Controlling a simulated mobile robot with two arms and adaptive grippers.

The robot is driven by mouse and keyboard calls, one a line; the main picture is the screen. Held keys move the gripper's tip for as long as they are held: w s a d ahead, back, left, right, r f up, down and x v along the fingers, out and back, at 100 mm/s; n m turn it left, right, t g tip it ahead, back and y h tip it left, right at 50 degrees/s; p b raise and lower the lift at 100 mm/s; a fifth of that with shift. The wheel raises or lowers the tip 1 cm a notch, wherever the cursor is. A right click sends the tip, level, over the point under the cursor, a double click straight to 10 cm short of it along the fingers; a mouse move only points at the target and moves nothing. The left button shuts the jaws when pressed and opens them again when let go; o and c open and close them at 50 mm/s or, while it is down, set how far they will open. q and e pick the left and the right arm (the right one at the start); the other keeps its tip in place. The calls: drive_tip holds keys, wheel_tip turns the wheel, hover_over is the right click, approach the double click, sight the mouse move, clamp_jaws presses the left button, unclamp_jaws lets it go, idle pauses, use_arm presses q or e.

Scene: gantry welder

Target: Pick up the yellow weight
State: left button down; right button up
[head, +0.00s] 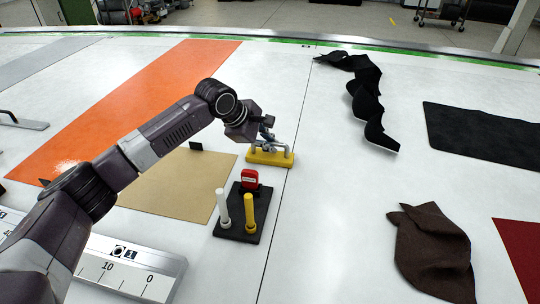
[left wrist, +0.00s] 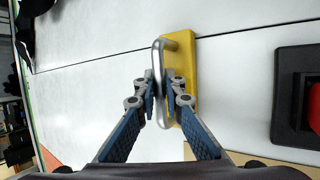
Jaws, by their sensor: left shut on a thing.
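The yellow weight (head: 270,158) is a flat yellow bar with a silver metal handle. In the head view it rests on the white table beyond the black stand. My left gripper (head: 268,132) is above it and shut on the handle. In the left wrist view the yellow base (left wrist: 188,55) lies behind the handle, and the fingers of my left gripper (left wrist: 161,92) close around the handle from both sides. The fingers hide part of the base. My right gripper is not in view.
A black stand (head: 232,228) with a white post, a yellow post and a red block is just nearer than the weight. A tan sheet (head: 185,185) and an orange strip (head: 130,100) lie left. Dark cloths (head: 368,95) lie right. A ruler (head: 130,270) is at front left.

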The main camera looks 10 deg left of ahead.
use_arm(q)
drive_tip(key=shift+w+r, duration=0.15)
drive_tip(key=shift+r, duration=0.1)
